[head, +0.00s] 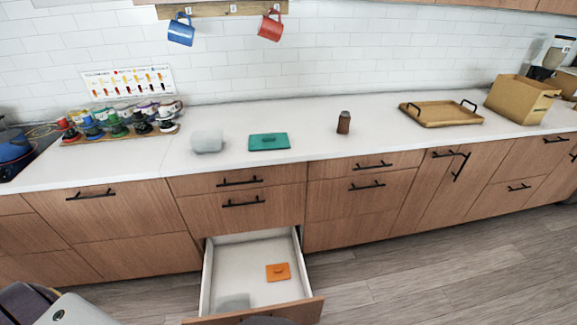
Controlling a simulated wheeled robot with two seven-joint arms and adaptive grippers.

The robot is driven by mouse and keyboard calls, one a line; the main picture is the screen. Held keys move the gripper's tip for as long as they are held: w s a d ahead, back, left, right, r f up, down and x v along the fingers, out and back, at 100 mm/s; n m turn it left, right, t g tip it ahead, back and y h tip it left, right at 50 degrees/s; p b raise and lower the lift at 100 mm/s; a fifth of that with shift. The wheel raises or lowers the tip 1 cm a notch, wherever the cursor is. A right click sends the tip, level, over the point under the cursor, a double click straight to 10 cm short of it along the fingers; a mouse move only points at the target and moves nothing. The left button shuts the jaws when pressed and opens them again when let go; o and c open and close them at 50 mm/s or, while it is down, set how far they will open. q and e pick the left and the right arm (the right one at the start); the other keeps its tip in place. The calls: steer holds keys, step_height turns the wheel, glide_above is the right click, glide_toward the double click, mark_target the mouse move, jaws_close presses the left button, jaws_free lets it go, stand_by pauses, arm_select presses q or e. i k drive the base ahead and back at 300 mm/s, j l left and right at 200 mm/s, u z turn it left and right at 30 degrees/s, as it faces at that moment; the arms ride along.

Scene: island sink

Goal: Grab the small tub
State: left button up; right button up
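A whitish, translucent tub (207,141) sits on the white counter, left of a flat teal lid (268,142). Below, a drawer (207,275) is pulled open. Inside it lie a flat orange lid (278,272) and a pale grey, translucent tub-like shape (235,301) near the drawer front. That shape is faint and blends with the drawer floor. I cannot tell for certain which of the two is the small tub. Neither of my grippers shows in the head view.
A brown shaker (344,122), a wooden tray (440,113) and a cardboard box (520,98) stand to the right. Blue (181,30) and red (270,26) mugs hang above. The open drawer juts over the floor.

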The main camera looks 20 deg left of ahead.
mark_target(208, 142)
steer(key=k+j, duration=0.25)
steer(key=j, duration=0.15)
steer(key=k+j, duration=0.25)
steer(key=j, duration=0.2)
steer(key=k+j, duration=0.25)
steer(key=j, duration=0.15)
steer(key=j+z, duration=0.3)
steer(key=j, duration=0.4)
steer(key=j+z, duration=0.3)
steer(key=j, duration=0.45)
